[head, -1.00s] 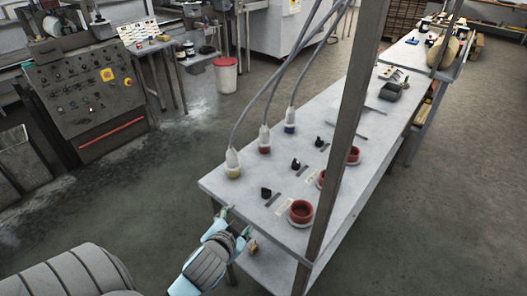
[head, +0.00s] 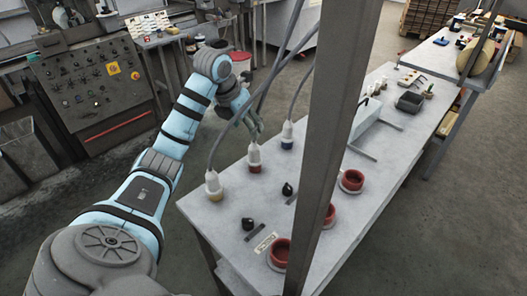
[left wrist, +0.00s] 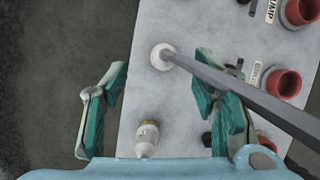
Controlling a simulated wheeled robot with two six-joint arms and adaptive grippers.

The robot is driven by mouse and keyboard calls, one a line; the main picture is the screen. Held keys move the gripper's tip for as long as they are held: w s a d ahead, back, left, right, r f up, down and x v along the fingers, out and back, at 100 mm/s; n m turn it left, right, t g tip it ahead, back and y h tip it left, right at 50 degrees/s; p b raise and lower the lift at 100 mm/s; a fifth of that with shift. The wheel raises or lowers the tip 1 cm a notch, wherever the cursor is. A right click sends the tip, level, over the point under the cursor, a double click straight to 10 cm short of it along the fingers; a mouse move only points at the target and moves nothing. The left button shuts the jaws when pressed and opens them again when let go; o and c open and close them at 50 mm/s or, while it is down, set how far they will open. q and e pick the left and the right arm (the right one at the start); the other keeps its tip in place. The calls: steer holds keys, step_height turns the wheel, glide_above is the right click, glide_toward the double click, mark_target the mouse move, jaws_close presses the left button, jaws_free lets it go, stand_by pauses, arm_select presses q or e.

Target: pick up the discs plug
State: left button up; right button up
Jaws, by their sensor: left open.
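Three white plugs with grey cables stand on the pale table: one with a yellow collar (head: 213,188), one with a red collar (head: 254,158) and one with a blue collar (head: 287,135). I cannot tell which is the discs plug. My left gripper (head: 250,128) is open and empty, above the table's left edge near the red and blue plugs. In the left wrist view its fingers (left wrist: 162,105) are spread. A white plug (left wrist: 147,138) shows low between them, and another plug (left wrist: 162,55) with its cable shows beyond them. My right gripper is out of view.
Red round sockets (head: 280,252) line the table's right side, beside small black knobs (head: 248,224) and labels (head: 265,243); one label reads PUMP (left wrist: 271,11). A dark upright post (head: 335,130) crosses the view. Cables rise from the plugs beside my arm.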

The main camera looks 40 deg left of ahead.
mark_target(257, 148)
arm_select(q)
step_height(257, 148, down, 5)
steer(key=shift+w+d+f, duration=0.1)
steer(key=x, duration=0.5)
steer(key=w+b+x, duration=0.1)
steer(key=x, duration=0.1)
steer(key=shift+w+d, duration=0.2)
steer(key=shift+s, duration=0.1)
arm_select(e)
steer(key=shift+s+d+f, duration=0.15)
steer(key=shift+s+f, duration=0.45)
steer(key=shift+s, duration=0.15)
arm_select(q)
steer(key=shift+c, duration=0.6)
jaws_close()
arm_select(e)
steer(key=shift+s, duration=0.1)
